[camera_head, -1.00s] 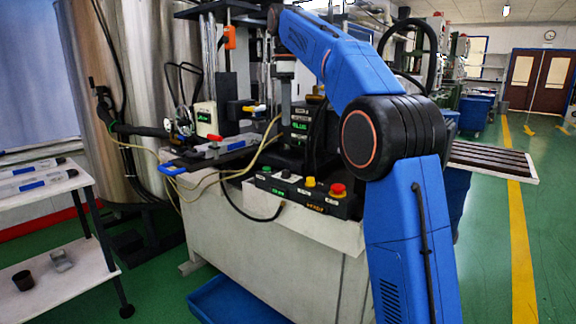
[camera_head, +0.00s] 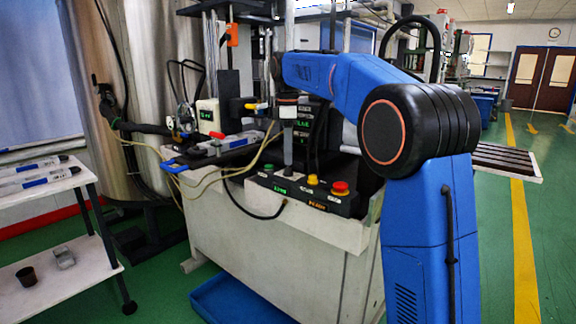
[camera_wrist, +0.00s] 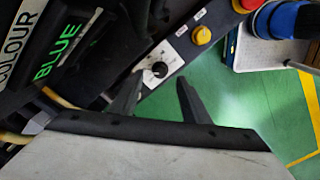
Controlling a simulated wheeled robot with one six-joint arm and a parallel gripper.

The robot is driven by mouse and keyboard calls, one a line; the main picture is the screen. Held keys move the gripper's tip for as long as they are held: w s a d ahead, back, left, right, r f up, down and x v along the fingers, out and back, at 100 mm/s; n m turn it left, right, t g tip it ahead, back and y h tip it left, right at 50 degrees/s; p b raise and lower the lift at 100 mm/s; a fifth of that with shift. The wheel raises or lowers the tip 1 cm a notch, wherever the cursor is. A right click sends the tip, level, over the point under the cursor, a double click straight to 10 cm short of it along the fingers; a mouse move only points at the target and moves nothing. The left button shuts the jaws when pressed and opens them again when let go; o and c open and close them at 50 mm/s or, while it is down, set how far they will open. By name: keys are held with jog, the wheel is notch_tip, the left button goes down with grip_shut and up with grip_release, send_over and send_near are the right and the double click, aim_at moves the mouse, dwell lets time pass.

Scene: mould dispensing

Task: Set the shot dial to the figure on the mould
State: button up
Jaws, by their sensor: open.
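The dial is a black knob (camera_wrist: 160,69) on a white plate at the end of a dark control panel in the wrist view. My gripper (camera_wrist: 160,80) is open and empty, its two dark fingers apart on either side, just short of the knob in the picture. Whether they touch it cannot be told. In the head view my gripper (camera_head: 288,158) hangs over the control panel (camera_head: 325,199) and hides the dial area.
A yellow button (camera_wrist: 202,35) and a red button (camera_wrist: 250,4) sit beside the dial. A sign reading COLOUR BLUE (camera_wrist: 60,52) is close at left. Hoses (camera_head: 225,172) cross the machine front. A shelf cart (camera_head: 60,220) stands at left.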

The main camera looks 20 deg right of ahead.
aim_at(288, 168)
jog(key=shift+f, duration=2.2)
jog(key=c, duration=1)
